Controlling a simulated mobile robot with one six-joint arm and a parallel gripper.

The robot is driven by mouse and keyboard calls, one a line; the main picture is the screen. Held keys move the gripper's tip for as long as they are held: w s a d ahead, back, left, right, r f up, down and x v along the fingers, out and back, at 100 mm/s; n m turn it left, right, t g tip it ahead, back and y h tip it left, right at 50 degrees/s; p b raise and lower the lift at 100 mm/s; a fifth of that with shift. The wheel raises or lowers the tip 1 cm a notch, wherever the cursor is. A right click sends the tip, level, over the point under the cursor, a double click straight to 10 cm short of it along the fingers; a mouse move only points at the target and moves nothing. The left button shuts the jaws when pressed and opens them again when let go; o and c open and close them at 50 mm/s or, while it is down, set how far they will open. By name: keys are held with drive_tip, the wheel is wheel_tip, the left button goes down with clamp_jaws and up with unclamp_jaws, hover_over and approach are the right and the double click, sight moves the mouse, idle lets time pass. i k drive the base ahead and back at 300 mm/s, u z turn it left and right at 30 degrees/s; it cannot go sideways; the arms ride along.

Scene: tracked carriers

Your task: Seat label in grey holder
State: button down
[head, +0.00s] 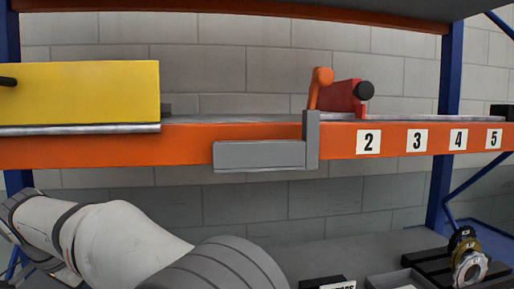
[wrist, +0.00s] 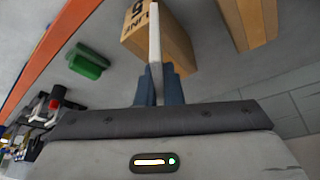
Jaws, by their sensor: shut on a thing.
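The grey holder (head: 260,156) is fixed on the front of the orange shelf beam in the head view. It is a long low piece with a taller upright part at its right end. My gripper (wrist: 158,88) shows in the wrist view with its blue fingers shut on a thin white plate, which looks like the label (wrist: 155,40). The label is seen nearly edge-on and stands out beyond the fingertips. Its printed face is not visible. The gripper and label are not in the head view, where only my arm shows at the lower left.
Number plates (head: 368,142) sit on the orange beam (head: 190,146) right of the holder. A yellow box (head: 80,92) and a red object (head: 338,96) stand on the shelf. Ringed parts (head: 468,262) are at lower right. Cardboard boxes (wrist: 178,50) and a green object (wrist: 88,62) show in the wrist view.

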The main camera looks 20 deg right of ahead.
sight(256, 166)
drive_tip(key=k, duration=1)
